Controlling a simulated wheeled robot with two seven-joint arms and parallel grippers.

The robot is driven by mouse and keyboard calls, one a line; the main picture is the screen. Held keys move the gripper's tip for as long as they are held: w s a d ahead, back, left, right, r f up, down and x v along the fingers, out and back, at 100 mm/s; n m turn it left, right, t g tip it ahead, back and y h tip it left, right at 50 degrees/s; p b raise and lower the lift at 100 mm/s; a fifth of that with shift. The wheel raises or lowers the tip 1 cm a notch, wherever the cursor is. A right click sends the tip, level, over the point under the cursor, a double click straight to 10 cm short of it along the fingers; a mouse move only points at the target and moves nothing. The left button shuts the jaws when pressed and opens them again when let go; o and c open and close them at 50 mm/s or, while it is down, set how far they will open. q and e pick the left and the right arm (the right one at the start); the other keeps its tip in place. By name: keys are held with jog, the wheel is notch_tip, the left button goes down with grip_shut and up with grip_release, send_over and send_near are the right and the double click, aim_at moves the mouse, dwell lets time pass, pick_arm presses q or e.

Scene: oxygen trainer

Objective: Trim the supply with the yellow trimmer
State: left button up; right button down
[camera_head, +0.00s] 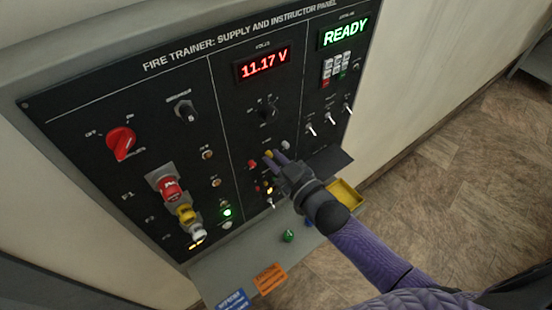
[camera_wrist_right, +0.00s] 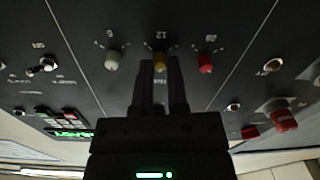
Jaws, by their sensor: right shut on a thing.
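The yellow trimmer (camera_head: 268,154) is a small knob on the black panel, between a red knob (camera_head: 252,163) and a white knob (camera_head: 285,145). My right gripper (camera_head: 274,157) is at the panel with its fingers shut on the yellow trimmer. In the right wrist view the trimmer (camera_wrist_right: 160,54) shows at the fingertips (camera_wrist_right: 160,66), below the number 12, with the white knob (camera_wrist_right: 112,60) and red knob (camera_wrist_right: 206,63) on either side. The volts display (camera_head: 263,64) reads 11.17 V in red. My left gripper is in neither view.
A green READY display (camera_head: 344,32), a keypad (camera_head: 335,68) and toggle switches (camera_head: 329,117) are at the panel's right. A red rotary switch (camera_head: 121,142) and coloured plugs (camera_head: 170,190) are at its left. A shelf (camera_head: 215,268) with a yellow tray (camera_head: 345,193) juts out below.

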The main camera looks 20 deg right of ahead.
jog(key=shift+m, duration=0.4)
jog(key=m, duration=0.4)
jog(key=shift+m, duration=0.4)
jog(key=m, duration=0.5)
jog(key=shift+f+m, duration=0.1)
jog(key=shift+m, duration=0.6)
jog(key=c, duration=0.6)
grip_release()
jog(key=shift+c, duration=0.2)
jog(key=v, duration=1)
